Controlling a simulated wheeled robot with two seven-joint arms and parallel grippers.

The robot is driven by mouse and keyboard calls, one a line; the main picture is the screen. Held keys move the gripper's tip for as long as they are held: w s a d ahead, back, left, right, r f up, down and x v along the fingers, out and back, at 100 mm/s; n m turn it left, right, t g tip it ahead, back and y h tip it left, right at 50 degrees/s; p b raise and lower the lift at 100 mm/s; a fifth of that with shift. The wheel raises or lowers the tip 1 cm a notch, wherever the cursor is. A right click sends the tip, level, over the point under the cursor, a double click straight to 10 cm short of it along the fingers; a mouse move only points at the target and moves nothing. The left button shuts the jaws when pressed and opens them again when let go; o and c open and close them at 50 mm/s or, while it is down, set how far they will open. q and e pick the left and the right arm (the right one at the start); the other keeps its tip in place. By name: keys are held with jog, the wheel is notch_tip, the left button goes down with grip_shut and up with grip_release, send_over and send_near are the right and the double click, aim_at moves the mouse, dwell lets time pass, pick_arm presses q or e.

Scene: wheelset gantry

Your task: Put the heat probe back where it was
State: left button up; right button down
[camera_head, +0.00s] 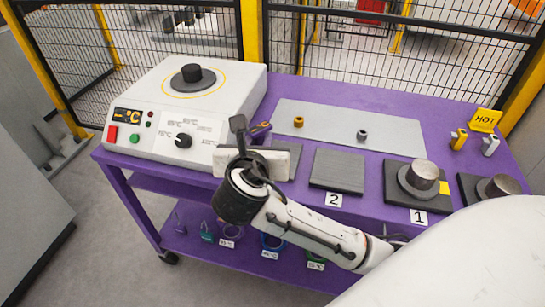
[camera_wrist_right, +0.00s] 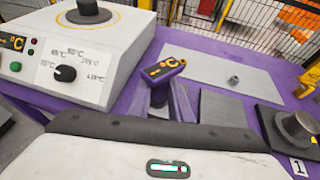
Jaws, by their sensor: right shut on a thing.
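The heat probe (camera_wrist_right: 163,70) is a dark purple handheld tool with a yellow-edged head and a small °C display. In the wrist view it stands upright between the fingers of my right gripper (camera_wrist_right: 165,100), which is shut on it. There the probe (camera_head: 260,128) is mostly hidden behind the gripper, with only a bit of purple and yellow showing. I cannot tell whether the probe touches the table. My left gripper is in neither view.
The purple table (camera_head: 295,90) carries the heater (camera_head: 155,95) with its knob, a grey mat (camera_head: 340,115) with two small rings, and dark pads, pad 2 (camera_head: 337,170) empty. A mesh fence is behind.

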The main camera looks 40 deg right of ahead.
jog(key=w+d+m+g+h, duration=0.1)
jog(key=w+d+m+h, duration=0.1)
jog(key=w+d, duration=0.45)
jog(key=shift+g, duration=0.4)
jog(key=f, duration=0.2)
jog(key=d+f, duration=0.1)
jog(key=f, duration=0.1)
jog(key=f+b, duration=0.1)
jog(key=f, duration=0.1)
jog(key=shift+d, duration=0.4)
notch_tip(320, 180, down, 5)
jog(key=shift+r+b, duration=0.1)
jog(key=shift+b, duration=0.3)
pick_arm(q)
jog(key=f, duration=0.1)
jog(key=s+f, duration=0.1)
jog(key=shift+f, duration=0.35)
pick_arm(e)
jog(key=c, duration=1.6)
grip_release()
